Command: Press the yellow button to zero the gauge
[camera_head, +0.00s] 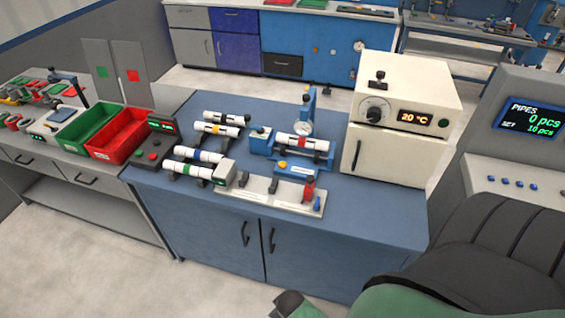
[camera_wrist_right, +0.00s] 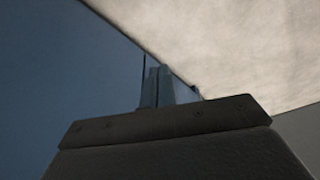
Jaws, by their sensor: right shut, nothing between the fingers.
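The yellow button (camera_head: 283,164) sits on the front of a blue gauge fixture (camera_head: 262,143) on the blue bench. The round gauge (camera_head: 303,128) stands upright on a blue post behind it. A white pipe with a red band (camera_head: 301,143) lies across the fixture beneath the gauge. My right gripper (camera_wrist_right: 168,86) shows in the right wrist view, shut and empty, low beside the blue cabinet front and well away from the button. Dark and green parts of my right arm fill the lower right of the head view. My left gripper is not in view.
Several white pipes with coloured bands lie on racks left of the fixture. A grey plate with a red part (camera_head: 308,190) stands in front. A white oven (camera_head: 402,118) stands right of it. Green (camera_head: 88,127) and red (camera_head: 118,138) bins stand at left. The bench's front right is clear.

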